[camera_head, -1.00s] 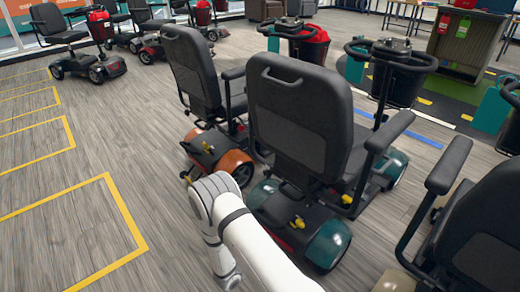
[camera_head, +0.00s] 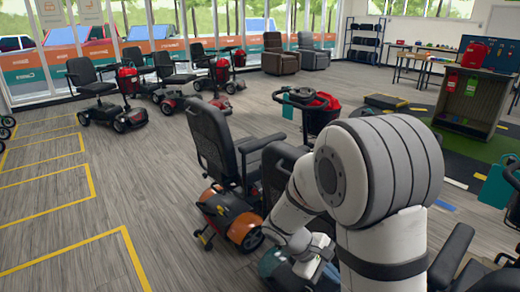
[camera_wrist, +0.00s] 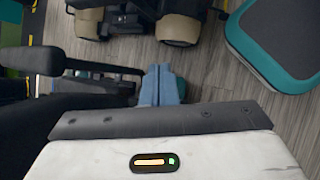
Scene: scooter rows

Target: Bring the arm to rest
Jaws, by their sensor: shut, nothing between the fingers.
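My arm, white with dark grey bands, rises large at the lower right of the head view and bends down to the left. The end of the arm sits low among the near scooters there, and its fingertips cannot be made out. In the wrist view my gripper (camera_wrist: 160,84) shows two blue-grey fingers pressed together with nothing between them. A black scooter armrest (camera_wrist: 75,62) is just left of the fingers in that view.
An orange scooter (camera_head: 230,210) with a black seat stands left of my arm. A teal scooter (camera_head: 270,262) is partly hidden by the arm. More scooters (camera_head: 110,110) stand along the windows. Yellow-lined bays (camera_head: 60,210) on the left floor are empty.

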